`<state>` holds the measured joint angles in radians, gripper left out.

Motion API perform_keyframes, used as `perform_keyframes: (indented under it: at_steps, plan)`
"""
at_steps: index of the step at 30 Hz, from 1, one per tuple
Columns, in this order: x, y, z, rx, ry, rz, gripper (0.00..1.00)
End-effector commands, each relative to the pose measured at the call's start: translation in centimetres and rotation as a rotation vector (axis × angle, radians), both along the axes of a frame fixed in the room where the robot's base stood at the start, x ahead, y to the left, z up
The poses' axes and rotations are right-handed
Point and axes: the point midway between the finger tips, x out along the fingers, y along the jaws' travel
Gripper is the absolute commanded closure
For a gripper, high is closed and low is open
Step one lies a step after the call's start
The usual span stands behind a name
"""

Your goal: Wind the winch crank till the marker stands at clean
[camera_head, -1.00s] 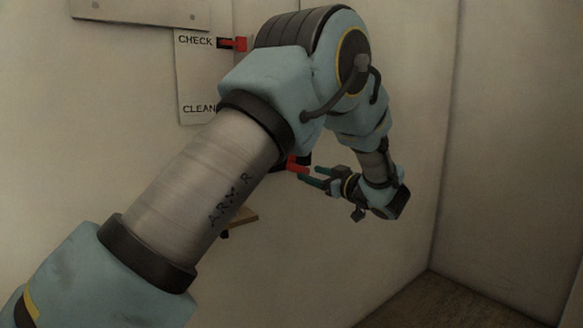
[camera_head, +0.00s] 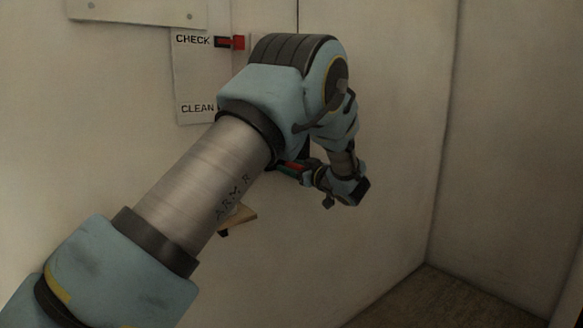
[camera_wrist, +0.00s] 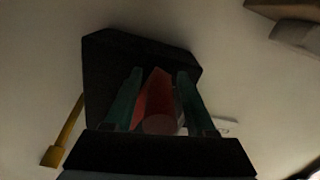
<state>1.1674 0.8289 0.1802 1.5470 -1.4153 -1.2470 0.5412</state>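The red crank handle (camera_wrist: 154,98) lies between the two green fingers of my gripper (camera_wrist: 158,80) in the wrist view. The fingers stand on either side of it, with a narrow dark gap visible near the tips, so the gripper looks open around it. A dark block (camera_wrist: 105,72) is behind the handle. In the head view, my gripper (camera_head: 290,168) is at the handle, low on the wall, and my arm hides most of the crank. The red marker (camera_head: 239,42) stands beside CHECK on the white label board (camera_head: 190,75). CLEAN is lower on this board.
A small wooden ledge (camera_head: 238,219) juts from the wall below my arm. A yellow bar (camera_wrist: 66,132) is left of the dark block in the wrist view. A metal plate (camera_head: 140,10) is at upper left. A wall corner stands to the right, with free room before it.

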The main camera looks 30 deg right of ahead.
Motion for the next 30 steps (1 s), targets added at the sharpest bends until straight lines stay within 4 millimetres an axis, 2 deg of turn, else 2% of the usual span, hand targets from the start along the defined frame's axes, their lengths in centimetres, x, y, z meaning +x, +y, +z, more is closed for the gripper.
perform_keyframes:
  at_steps: [2, 14, 30]
  plan:
    - [-0.01, 0.00, 0.00, 0.000, 0.000, 0.000, 0.55]
    - [-0.03, 0.04, -0.02, 0.000, 0.000, 0.001, 1.00]
    - [-0.03, 0.07, -0.07, 0.000, 0.000, 0.002, 1.00]
